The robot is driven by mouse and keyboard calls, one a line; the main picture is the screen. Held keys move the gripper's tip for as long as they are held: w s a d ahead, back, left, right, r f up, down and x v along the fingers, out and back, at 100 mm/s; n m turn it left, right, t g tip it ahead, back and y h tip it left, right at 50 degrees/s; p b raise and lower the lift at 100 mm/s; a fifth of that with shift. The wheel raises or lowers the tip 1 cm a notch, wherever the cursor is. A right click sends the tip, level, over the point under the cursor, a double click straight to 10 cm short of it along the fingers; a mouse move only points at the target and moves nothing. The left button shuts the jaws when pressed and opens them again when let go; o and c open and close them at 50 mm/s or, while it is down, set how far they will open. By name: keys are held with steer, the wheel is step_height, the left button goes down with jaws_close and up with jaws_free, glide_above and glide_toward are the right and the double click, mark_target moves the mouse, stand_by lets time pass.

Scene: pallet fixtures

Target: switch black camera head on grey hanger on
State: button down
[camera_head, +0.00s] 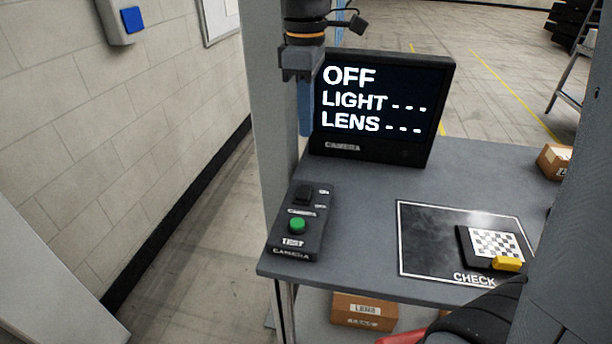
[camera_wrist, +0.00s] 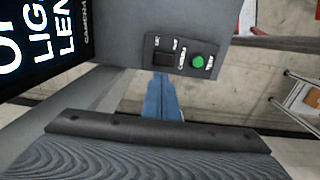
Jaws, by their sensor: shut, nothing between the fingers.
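A black control box (camera_head: 287,240) marked CAMERA lies at the left edge of the grey table. It has a black switch (camera_head: 304,194) with small lettering beside it and a green TEST button (camera_head: 297,225). The box also shows in the wrist view (camera_wrist: 182,68). A black monitor (camera_head: 380,155) behind it reads OFF, LIGHT ---, LENS ---. My gripper (camera_head: 305,133) is shut and empty, its blue fingers pointing down above the box. In the wrist view its fingertips (camera_wrist: 161,76) appear beside the switch. I cannot make out the camera head on its hanger.
A grey post (camera_head: 269,110) stands at the table's left side. A framed CHECK area (camera_head: 425,240) on the table (camera_head: 365,195) holds a checkered plate (camera_head: 495,243) with a yellow tab. Cardboard boxes sit at right (camera_head: 556,160) and below (camera_head: 363,311). A wall is at left.

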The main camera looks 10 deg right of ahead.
mark_target(305, 193)
steer(key=shift+f, duration=0.1)
step_height(305, 193, down, 14)
steer(key=p, duration=0.3)
stand_by(0.4)
steer(key=shift+a, duration=0.1)
steer(key=shift+w+d+f+g, duration=0.15)
steer(key=shift+d+g, duration=0.1)
steer(key=shift+g, duration=0.05)
steer(key=shift+s+a+p, duration=0.1)
steer(key=shift+s+p, duration=0.1)
steer(key=shift+p, duration=0.15)
steer(key=shift+s+a+p, duration=0.25)
steer(key=shift+s+p, duration=0.15)
steer(key=shift+s, duration=0.2)
